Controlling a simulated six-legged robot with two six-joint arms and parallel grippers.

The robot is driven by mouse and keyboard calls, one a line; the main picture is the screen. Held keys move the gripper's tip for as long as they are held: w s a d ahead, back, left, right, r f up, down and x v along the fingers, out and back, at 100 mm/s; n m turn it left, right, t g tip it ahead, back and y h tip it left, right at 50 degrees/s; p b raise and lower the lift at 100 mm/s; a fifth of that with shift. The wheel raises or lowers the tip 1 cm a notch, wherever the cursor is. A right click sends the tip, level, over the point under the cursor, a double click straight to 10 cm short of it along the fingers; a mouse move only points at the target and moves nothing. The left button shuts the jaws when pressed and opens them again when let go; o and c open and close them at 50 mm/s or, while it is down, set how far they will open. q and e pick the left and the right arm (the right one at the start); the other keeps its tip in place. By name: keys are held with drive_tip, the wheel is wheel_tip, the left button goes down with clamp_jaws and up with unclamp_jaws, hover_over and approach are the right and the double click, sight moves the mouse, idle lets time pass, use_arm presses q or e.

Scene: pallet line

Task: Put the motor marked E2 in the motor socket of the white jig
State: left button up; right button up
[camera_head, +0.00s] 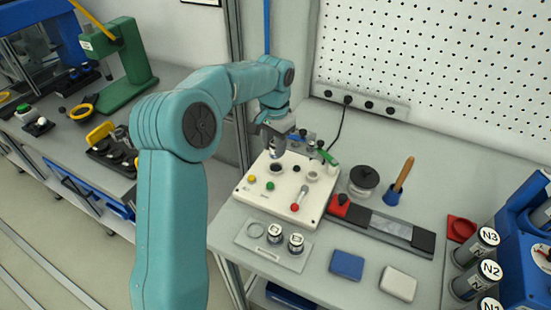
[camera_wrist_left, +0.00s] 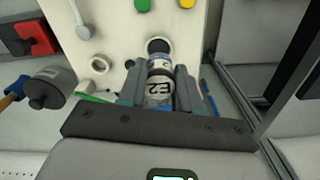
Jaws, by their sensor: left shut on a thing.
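The motor marked E2 (camera_wrist_left: 158,92) is a silver cylinder with a white label and a blue band. My left gripper (camera_head: 278,138) is shut on it, one finger on each side in the left wrist view (camera_wrist_left: 157,76). The white jig (camera_head: 283,182) lies on the bench below the gripper. Its dark round motor socket (camera_wrist_left: 157,46) shows just beyond the motor's far end, and in the head view the opening (camera_head: 277,168) lies just below the gripper. I cannot tell whether motor and socket touch. My right gripper is not in view.
A grey tray (camera_head: 249,247) with two upright cylinders stands in front of the jig. To the right are a black-lidded jar (camera_head: 363,178), a wooden-handled tool (camera_head: 403,175) and a red-and-grey fixture (camera_head: 385,228). Blue (camera_head: 346,265) and white (camera_head: 398,283) blocks lie nearer the front.

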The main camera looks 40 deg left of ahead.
sight(274, 156)
use_arm(q)
wheel_tip(274, 156, down, 4)
drive_tip(key=shift+f, duration=0.55)
drive_tip(key=shift+w+d+f, duration=0.1)
drive_tip(key=shift+w, duration=0.15)
drive_tip(key=shift+s, duration=0.2)
drive_tip(key=o, duration=0.7)
drive_tip(key=shift+f, duration=0.15)
drive_tip(key=shift+c, duration=0.2)
drive_tip(key=o, duration=0.4)
drive_tip(key=shift+w, duration=0.2)
drive_tip(key=shift+s, duration=0.1)
